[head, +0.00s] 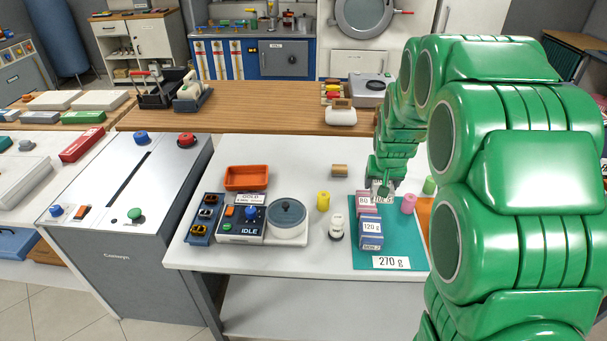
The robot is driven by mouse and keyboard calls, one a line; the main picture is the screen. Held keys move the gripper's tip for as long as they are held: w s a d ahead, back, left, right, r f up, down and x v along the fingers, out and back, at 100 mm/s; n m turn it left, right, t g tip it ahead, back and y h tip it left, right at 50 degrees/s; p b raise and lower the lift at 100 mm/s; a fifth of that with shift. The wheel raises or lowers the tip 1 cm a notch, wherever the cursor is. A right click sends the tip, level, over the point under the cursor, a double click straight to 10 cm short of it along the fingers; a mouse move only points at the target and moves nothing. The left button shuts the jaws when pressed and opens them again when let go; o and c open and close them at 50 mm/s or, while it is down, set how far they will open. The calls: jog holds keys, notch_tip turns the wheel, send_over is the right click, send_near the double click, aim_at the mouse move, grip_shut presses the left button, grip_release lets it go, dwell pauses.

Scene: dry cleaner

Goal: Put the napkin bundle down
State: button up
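My green arm reaches down from the right in the head view. My gripper (381,188) is over the back part of a teal mat (365,252) on the white table. Small labelled blocks stand on the mat close under it: a blue-and-white one marked 120 g (371,234) in front and a pink-and-white one (364,200) behind. I cannot tell which thing is the napkin bundle, or whether my gripper holds one. The fingers are too small and too covered to show open or shut. A 270 g card (391,263) lies at the mat's front edge.
A pink cylinder (408,204) is right of the blocks. A yellow cylinder (323,201) and a small white item (337,227) are left of the mat. A device marked IDLE (241,229) and an orange tray (246,177) stand further left. The table's front-centre strip is clear.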

jog(key=w+a+f, duration=0.1)
jog(key=w+a, duration=0.5)
jog(key=a, duration=0.4)
jog(key=w+a, duration=0.5)
jog(key=a, duration=0.5)
send_near(304, 171)
jog(key=shift+w+d+f+n+y, duration=0.2)
jog(key=shift+w+f+n+y, duration=0.1)
jog(key=shift+w+f, duration=0.95)
jog(key=shift+f, duration=1.65)
jog(key=shift+f, duration=0.15)
jog(key=o, duration=1)
jog(key=shift+o, duration=0.9)
jog(key=shift+d+f, duration=0.1)
